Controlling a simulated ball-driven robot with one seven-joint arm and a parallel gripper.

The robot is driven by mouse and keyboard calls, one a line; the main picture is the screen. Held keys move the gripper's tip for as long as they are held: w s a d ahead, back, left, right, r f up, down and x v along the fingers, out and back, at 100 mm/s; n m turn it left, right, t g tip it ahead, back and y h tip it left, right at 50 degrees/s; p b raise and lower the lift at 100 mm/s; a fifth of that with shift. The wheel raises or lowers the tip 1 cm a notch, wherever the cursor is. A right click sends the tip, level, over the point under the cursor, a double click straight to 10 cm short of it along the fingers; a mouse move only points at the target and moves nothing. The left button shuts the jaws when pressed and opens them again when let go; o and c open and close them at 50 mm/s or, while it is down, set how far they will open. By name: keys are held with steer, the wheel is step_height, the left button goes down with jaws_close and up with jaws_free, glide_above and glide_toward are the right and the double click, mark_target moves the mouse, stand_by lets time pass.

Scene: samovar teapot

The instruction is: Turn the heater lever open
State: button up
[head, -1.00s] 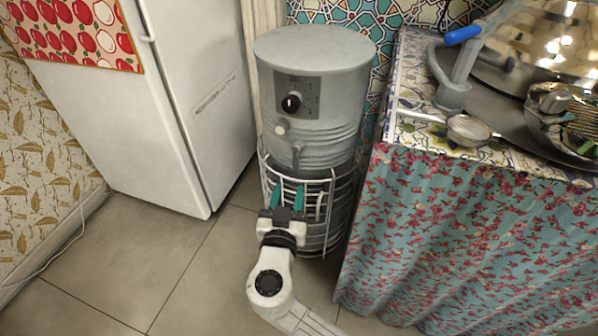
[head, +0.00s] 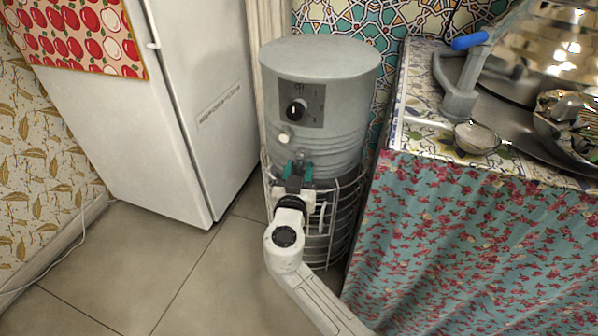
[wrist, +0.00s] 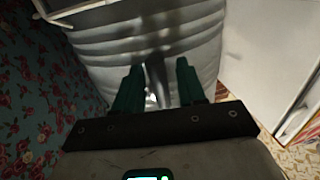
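The heater (head: 340,90) is a grey upright cylinder with a black knob (head: 297,110) on a dark panel. A grey metal lever (head: 300,156) sticks out low on its front, below a small white knob (head: 284,138). My gripper (head: 298,168) is at the lever, its green fingers pointing at the heater. In the wrist view, my gripper (wrist: 158,67) is open, with the lever (wrist: 156,78) standing between the two fingers. There seem to be gaps on both sides of it; any contact is hard to tell. My fingers partly hide the lever in the head view.
A white wire rack (head: 345,215) wraps the heater's lower part, close around my gripper. A white fridge (head: 175,110) stands left. A counter with a floral curtain (head: 470,240) stands right. Tiled floor (head: 130,260) is free in front.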

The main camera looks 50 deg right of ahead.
steer(key=shift+c, duration=0.2)
jaws_close()
steer(key=shift+s+n, duration=0.1)
steer(key=shift+n, duration=0.2)
steer(key=n, duration=0.1)
steer(key=n+p, duration=0.1)
steer(key=s+n+p, duration=0.1)
steer(key=shift+d+r+n+g+y, duration=0.15)
steer(key=shift+r+n+g+y, duration=0.1)
steer(key=shift+n+g+y, duration=0.05)
steer(key=n+p, duration=0.3)
steer(key=s+r+n+g+p, duration=0.1)
steer(key=n+p, duration=0.1)
steer(key=p, duration=0.1)
steer(key=r+n+g+p, duration=0.1)
steer(key=n+p, duration=0.2)
steer(key=shift+s+d+n, duration=0.3)
steer(key=shift+s+d, duration=0.05)
steer(key=shift+s, duration=0.05)
steer(key=shift+r+n+g+p, duration=0.2)
steer(key=shift+n+g+p, duration=0.1)
steer(key=shift+n+p, duration=0.45)
steer(key=shift+r+n+g+p, duration=0.15)
steer(key=shift+n+g+p, duration=0.15)
steer(key=shift+n+p, duration=0.4)
